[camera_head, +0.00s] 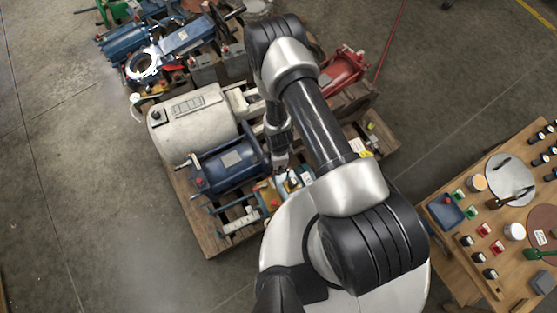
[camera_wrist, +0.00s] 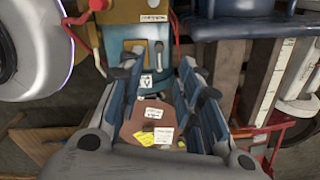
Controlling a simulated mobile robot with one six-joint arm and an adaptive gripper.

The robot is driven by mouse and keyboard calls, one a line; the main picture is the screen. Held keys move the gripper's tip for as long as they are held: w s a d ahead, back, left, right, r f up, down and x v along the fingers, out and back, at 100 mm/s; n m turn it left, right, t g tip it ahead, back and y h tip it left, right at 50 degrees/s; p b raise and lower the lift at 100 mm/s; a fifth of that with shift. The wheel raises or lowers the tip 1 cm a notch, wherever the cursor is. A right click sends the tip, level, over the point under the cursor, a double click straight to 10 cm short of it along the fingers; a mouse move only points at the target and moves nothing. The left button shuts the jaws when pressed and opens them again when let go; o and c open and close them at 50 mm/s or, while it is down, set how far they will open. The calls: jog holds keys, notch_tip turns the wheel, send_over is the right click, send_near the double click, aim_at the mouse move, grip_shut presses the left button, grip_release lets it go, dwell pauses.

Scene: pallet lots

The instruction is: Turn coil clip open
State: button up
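My gripper (camera_head: 280,162) points down over the front right of the loaded pallet (camera_head: 232,232), close to a small yellow and teal unit (camera_head: 268,197). In the wrist view my gripper (camera_wrist: 163,84) has its two blue-padded fingers apart, with nothing clearly held between them. A teal and yellow housing (camera_wrist: 122,36) with small white labels lies beyond the fingertips. A brown plate (camera_wrist: 133,126) with white and yellow tags shows between the fingers. I cannot tell for certain which small part is the coil clip; the fingers may hide some of it.
A white cylinder tank (camera_head: 192,125) and a blue motor (camera_head: 232,165) crowd the pallet on the left. A red machine part (camera_head: 343,68) lies at the back right. A wooden table (camera_head: 460,252) with small items stands at right. The floor at left is clear.

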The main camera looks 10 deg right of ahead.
notch_tip(320, 180, up, 3)
jog(key=shift+f, duration=0.2)
dwell(0.5)
